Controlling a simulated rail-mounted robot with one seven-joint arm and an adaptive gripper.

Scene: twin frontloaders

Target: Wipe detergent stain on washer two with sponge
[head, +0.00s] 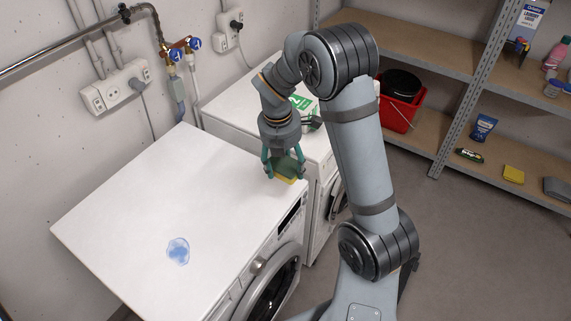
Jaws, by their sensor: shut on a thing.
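My gripper (284,170) is shut on a sponge (288,168) with a dark green upper part and a yellow lower edge. It holds the sponge over the back right part of the near white washer (140,195), close to its right edge; I cannot tell if the sponge touches the top. A translucent blue detergent stain (178,251) lies on that washer's top, towards the front left of the gripper and clear of it. A second white machine (228,100) stands behind to the right, partly hidden by my arm. No number shows on either machine.
Green-and-white packaging (301,103) sits on the far machine. A red bucket (396,115), a yellow block (513,174) and bottles are on the metal shelves at right. Pipes and blue-handled taps (176,54) run along the wall. The near washer's top is otherwise clear.

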